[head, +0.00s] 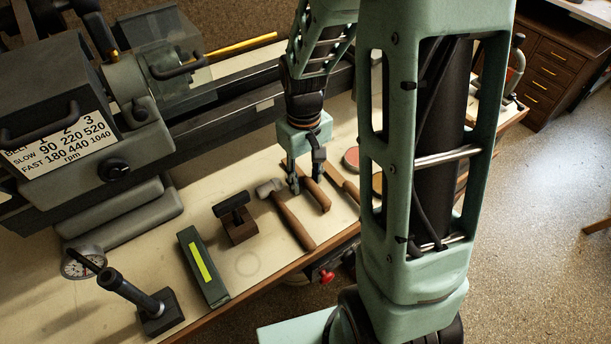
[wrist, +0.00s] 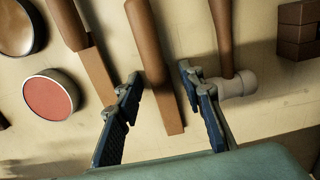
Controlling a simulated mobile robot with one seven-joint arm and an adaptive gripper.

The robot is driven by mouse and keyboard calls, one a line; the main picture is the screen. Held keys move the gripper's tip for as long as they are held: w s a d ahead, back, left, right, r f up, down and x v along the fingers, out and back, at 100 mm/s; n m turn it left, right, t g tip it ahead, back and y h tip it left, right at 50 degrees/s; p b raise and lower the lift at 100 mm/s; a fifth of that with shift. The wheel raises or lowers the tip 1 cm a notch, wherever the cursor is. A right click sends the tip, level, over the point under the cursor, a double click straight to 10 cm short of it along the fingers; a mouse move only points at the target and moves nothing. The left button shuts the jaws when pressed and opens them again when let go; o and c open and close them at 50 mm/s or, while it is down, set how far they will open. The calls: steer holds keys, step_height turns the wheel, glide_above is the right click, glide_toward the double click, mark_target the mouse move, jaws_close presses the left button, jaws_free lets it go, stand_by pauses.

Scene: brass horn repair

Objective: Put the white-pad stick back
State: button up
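My gripper (head: 305,184) is open, low over the bench; it also shows in the wrist view (wrist: 160,76). A brown stick (wrist: 155,65) with a rounded handle and flat end lies between its spread fingers, with gaps on both sides. The same stick shows in the head view (head: 319,196), partly behind the fingers. A second stick (wrist: 97,75) with a paler flat part lies to its left in the wrist view. It shows in the head view (head: 343,184), partly hidden by my arm. I see no white pad on either, so I cannot tell which is the white-pad stick.
A hammer (head: 294,223) lies close beside the gripper. A red-topped round tin (wrist: 50,95) sits beyond the second stick. A dark block tool (head: 237,220), a green box (head: 202,265) and a dial gauge (head: 82,263) stand leftward. A lathe (head: 110,130) fills the back.

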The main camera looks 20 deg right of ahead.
steer(key=shift+r, duration=0.1)
step_height(320, 180, up, 12)
steer(key=p, duration=0.1)
steer(key=shift+w, duration=0.15)
stand_by(0.4)
steer(key=shift+r, duration=0.1)
